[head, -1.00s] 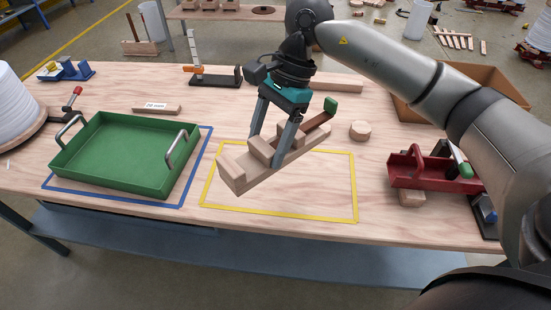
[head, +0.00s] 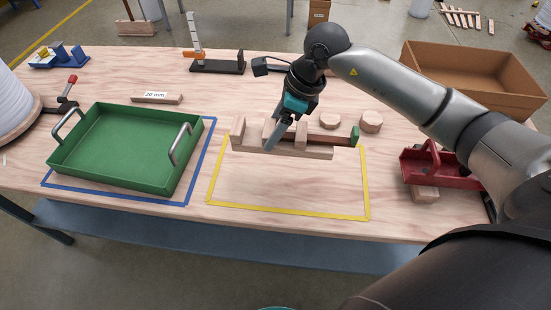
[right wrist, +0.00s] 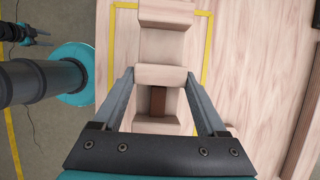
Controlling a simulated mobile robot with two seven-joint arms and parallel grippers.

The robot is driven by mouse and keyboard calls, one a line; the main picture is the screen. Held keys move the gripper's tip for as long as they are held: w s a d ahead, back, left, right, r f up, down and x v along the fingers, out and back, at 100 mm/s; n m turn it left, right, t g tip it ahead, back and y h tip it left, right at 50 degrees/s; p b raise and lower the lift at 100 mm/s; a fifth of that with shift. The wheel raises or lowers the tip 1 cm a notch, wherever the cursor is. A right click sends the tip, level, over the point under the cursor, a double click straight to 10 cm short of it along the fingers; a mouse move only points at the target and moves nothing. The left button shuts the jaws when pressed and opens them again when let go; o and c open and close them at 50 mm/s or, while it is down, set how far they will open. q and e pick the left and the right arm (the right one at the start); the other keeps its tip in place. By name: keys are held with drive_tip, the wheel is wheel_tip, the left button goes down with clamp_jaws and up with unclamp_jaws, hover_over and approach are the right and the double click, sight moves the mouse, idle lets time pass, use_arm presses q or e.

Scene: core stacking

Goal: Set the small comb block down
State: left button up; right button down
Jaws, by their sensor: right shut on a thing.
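The small comb block (head: 284,151) is a pale wooden bar with upright teeth. It lies level across the back edge of the yellow outline (head: 290,212), with a dark brown bar (head: 328,137) with a green end (head: 354,137) along its right part. My right gripper (head: 276,140) points down and is shut on the comb block; in the right wrist view its fingers (right wrist: 161,78) flank a tooth of the block (right wrist: 162,45). I cannot tell whether the block touches the table. A dark two-pronged gripper, probably my left (right wrist: 38,36), shows at the wrist view's top left, its opening unclear.
A green tray (head: 95,180) with metal handles sits inside a blue outline at left. Two wooden hexagonal pieces (head: 371,122) stand behind the comb block. A red carrier (head: 440,172) and a cardboard box (head: 470,85) are at right. The inside of the yellow outline is mostly clear.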

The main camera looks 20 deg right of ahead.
wheel_tip(320, 180, down, 5)
drive_tip(key=shift+f+b, duration=0.15)
drive_tip(key=shift+b, duration=0.25)
drive_tip(key=shift+f, duration=0.4)
wheel_tip(320, 180, down, 4)
drive_tip(key=shift+r+b, duration=0.2)
drive_tip(key=shift+b, duration=0.25)
drive_tip(key=shift+f, duration=0.25)
drive_tip(key=shift+r, duration=0.1)
use_arm(q)
drive_tip(key=w+a+f, duration=0.2)
drive_tip(key=shift+w+t, duration=0.3)
use_arm(e)
unclamp_jaws()
